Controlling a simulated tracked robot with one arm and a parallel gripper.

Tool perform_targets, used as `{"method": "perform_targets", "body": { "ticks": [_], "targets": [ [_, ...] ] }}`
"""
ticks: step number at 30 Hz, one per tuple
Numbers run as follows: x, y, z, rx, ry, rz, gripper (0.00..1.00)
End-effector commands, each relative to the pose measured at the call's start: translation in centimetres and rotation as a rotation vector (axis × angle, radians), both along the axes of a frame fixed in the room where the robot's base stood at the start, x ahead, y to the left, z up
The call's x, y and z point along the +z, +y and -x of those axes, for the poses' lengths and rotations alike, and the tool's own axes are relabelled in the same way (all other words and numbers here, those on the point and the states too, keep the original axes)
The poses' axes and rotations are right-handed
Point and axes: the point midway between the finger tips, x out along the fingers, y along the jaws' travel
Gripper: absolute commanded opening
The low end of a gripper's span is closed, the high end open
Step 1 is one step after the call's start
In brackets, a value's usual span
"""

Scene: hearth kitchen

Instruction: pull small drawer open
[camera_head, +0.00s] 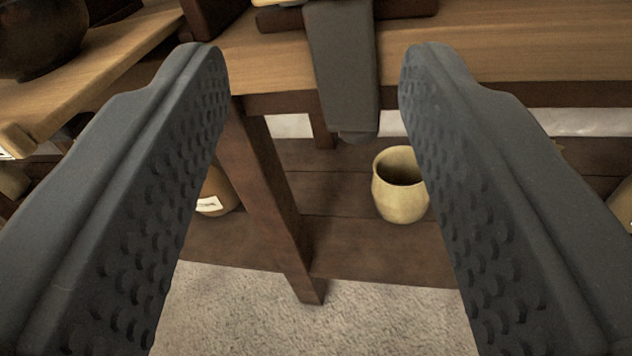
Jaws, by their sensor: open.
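My gripper (315,58) is open, with its two dark ridged fingers wide apart and nothing held between them. Beyond the fingertips is the front edge of a wooden table (520,55). No small drawer can be made out clearly. Dark wooden pieces (283,20) lie on the tabletop at the top edge of the picture, and a dark wooden block (213,14) is cut off at the upper left; I cannot tell whether either belongs to a drawer.
A grey strip (342,75) hangs over the table edge between the fingers. A dark table leg (265,180) stands below. A cream pot (402,200) sits on the low dark shelf. A dark round pot (40,35) stands on a wooden surface at left. Pale carpet (390,315) lies below.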

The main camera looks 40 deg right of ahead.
Motion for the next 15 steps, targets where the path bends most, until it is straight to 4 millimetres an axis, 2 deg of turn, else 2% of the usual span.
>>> {"method": "perform_targets", "body": {
  "ticks": [15],
  "targets": [
    [0.06,0.78,0.92,-0.007,-0.01,-0.004,0.43]
  ]
}}
